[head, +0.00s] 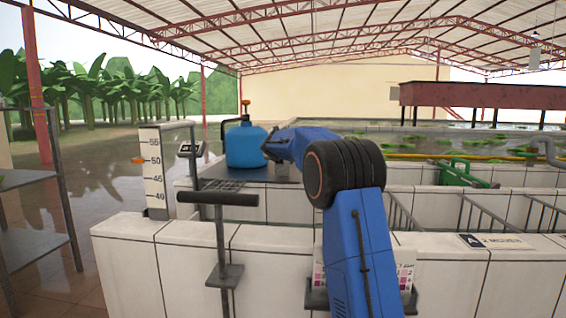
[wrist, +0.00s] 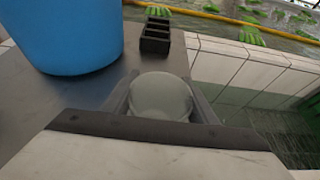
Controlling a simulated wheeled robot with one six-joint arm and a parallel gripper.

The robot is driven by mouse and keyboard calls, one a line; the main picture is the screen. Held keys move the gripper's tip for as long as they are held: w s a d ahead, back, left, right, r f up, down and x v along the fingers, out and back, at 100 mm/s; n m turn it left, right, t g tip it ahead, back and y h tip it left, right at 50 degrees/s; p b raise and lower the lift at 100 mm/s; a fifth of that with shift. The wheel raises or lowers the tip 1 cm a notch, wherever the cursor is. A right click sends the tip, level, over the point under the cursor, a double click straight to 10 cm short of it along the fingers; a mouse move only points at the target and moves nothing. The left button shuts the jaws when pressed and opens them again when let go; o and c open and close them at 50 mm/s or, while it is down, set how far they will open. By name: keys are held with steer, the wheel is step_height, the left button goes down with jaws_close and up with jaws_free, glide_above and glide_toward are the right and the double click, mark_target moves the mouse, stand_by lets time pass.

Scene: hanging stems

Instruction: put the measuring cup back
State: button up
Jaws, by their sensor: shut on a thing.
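The measuring cup (wrist: 160,97) shows in the wrist view as a round, pale grey-green shape. It sits between the two fingers of my gripper (wrist: 163,104), which is shut on it. The cup is over or on the grey counter top (wrist: 98,92), close to its right edge; I cannot tell whether it touches the counter. In the head view my arm reaches out to this counter (head: 222,174), right of a blue jug (head: 246,148). The cup is not clear there, being small and partly behind my arm.
The blue jug (wrist: 62,32) stands left of my gripper in the wrist view. A small black compartmented holder (wrist: 155,38) stands just beyond the cup. A tiled water tank (wrist: 240,80) lies to the right. A scale post (head: 154,175) stands at left in the head view.

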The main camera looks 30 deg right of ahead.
steer(key=shift+f, duration=0.3)
steer(key=shift+d, duration=0.1)
steer(key=o, duration=1.5)
steer(key=shift+f, duration=0.1)
steer(key=v, duration=1.2)
